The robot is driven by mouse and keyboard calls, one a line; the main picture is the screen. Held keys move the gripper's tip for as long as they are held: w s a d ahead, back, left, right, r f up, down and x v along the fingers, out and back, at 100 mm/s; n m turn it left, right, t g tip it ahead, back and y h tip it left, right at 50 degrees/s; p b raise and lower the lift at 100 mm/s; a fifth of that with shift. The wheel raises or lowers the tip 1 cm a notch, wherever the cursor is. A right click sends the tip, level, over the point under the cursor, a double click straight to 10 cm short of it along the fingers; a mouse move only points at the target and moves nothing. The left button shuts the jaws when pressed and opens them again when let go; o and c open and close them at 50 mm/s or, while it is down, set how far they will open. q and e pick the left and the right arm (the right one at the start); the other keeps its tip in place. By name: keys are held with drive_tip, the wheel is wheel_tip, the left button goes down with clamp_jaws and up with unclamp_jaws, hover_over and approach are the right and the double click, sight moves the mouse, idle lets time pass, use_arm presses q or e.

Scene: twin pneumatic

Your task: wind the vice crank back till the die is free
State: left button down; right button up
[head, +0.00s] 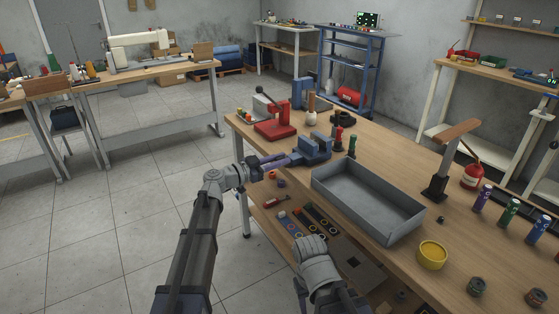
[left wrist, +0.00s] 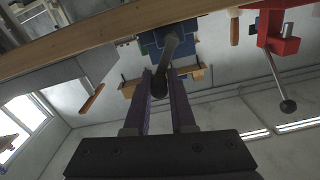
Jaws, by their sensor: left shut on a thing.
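The blue vice (head: 318,146) sits at the near left edge of the workbench; it also shows in the left wrist view (left wrist: 184,46). Its dark crank (left wrist: 172,50) stands out toward me, with a rounded black end. My left gripper (head: 287,160) reaches in from the left at the vice. In the left wrist view its two purple fingers (left wrist: 163,76) are shut on the crank's end. I cannot make out the die; the vice jaws are small and partly hidden. My right arm shows low in the head view, but its fingers do not.
A red press (head: 272,128) stands left of the vice; its ball-ended lever (left wrist: 287,104) hangs in the left wrist view. A grey tray (head: 368,200) lies right of the vice. Red (head: 339,136) and green (head: 352,145) handled tools stand between. A yellow bowl (head: 432,255) sits nearer.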

use_arm(q)
drive_tip(key=shift+n, duration=0.3)
idle(0.5)
drive_tip(key=shift+w+a+r+n+p, duration=0.1)
drive_tip(key=shift+w+a+n, duration=0.2)
drive_tip(key=shift+n, duration=0.75)
drive_tip(key=shift+w+a+r+n+p, duration=0.15)
drive_tip(key=shift+w+n, duration=0.2)
drive_tip(key=shift+n, duration=0.75)
drive_tip(key=shift+w+a+r+n+p, duration=0.1)
drive_tip(key=shift+w+a+n, duration=0.2)
drive_tip(key=shift+n, duration=0.75)
drive_tip(key=c, duration=0.8)
unclamp_jaws()
drive_tip(key=shift+w, duration=0.1)
drive_tip(key=shift+v, duration=3.95)
